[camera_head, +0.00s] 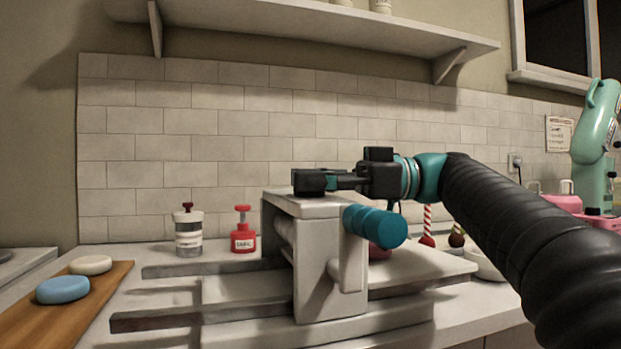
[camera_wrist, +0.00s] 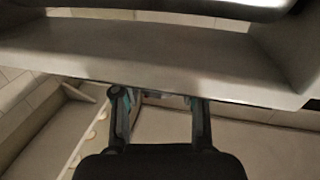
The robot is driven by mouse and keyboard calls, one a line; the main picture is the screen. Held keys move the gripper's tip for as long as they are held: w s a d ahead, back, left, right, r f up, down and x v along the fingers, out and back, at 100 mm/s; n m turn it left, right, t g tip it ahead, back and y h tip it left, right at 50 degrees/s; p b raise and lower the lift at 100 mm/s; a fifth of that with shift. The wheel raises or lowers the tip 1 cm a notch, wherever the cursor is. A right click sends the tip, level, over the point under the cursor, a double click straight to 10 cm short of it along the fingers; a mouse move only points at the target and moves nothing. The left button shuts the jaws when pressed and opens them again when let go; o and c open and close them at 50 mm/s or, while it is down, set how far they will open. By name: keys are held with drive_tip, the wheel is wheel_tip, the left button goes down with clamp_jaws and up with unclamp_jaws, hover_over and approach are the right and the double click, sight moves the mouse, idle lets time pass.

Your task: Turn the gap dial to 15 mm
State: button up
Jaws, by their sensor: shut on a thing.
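A pale grey sheeter-like machine (camera_head: 325,265) stands on the counter in the head view, with a blue-teal cylinder (camera_head: 375,226) on its right side. My gripper (camera_head: 322,181) reaches in from the right, level, just over the machine's top. A dark blocky piece at its fingertips sits at the top of the machine; I cannot tell dial from fingertip there. In the wrist view my gripper's two fingers (camera_wrist: 160,98) stand apart with a small greyish part between their tips. It is shut on that part, which seems to be the gap dial. No scale or 15 mm mark is readable.
A white-and-grey jar (camera_head: 188,235) and a red bottle (camera_head: 243,238) stand behind the machine at left. A wooden board (camera_head: 95,305) with a blue and a cream disc lies at far left. A green mixer (camera_head: 593,150) stands at far right. A shelf (camera_head: 330,25) hangs above.

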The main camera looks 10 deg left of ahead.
drive_tip(key=o, duration=1.2)
drive_tip(key=shift+c, duration=0.2)
drive_tip(key=v, duration=1.2)
drive_tip(key=shift+r, duration=0.1)
